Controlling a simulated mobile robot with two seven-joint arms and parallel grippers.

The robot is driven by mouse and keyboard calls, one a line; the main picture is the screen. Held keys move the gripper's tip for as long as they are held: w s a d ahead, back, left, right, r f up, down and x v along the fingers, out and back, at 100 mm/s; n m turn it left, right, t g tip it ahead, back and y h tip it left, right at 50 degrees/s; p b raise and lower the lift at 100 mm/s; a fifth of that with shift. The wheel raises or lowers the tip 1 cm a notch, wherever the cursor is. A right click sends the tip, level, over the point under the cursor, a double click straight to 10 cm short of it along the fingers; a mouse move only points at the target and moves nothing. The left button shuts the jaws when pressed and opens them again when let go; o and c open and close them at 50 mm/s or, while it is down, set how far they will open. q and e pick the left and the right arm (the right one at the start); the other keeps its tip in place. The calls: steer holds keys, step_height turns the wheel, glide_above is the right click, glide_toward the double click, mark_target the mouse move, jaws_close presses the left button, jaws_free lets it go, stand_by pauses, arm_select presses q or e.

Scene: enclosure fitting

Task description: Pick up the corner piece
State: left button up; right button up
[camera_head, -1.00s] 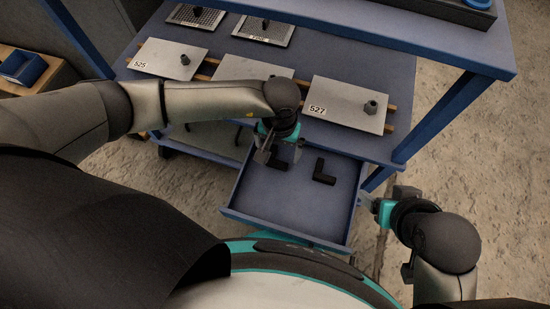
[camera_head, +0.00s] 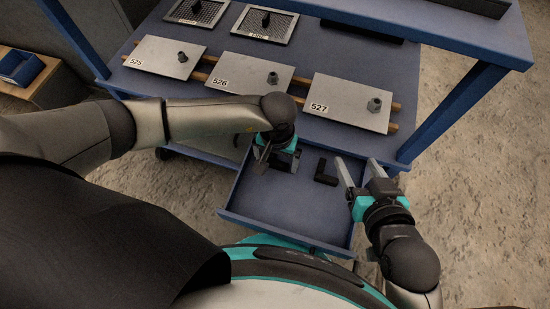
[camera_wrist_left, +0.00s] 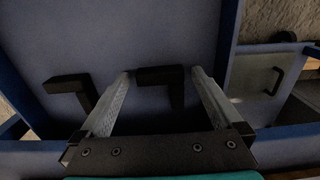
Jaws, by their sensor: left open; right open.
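Two black L-shaped corner pieces lie in the open blue drawer. One corner piece (camera_head: 325,173) shows in the head view. The other is hidden there behind my left gripper (camera_head: 266,158). The other corner piece (camera_wrist_left: 70,86) lies outside the left finger. Whether the fingers touch either piece cannot be told. My right gripper (camera_head: 358,166) is open and empty at the drawer's right side.
The drawer (camera_head: 282,222) has a bare floor toward its front. Above it, the blue bench holds panels numbered 525 (camera_head: 150,58), 526 (camera_head: 240,72) and 527 (camera_head: 335,105), each with a dark knob. A bench leg (camera_head: 450,115) stands right of my right gripper.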

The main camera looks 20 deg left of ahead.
arm_select(q)
steer(key=c, duration=1.3)
steer(key=shift+o, duration=0.2)
steer(key=shift+r, duration=0.15)
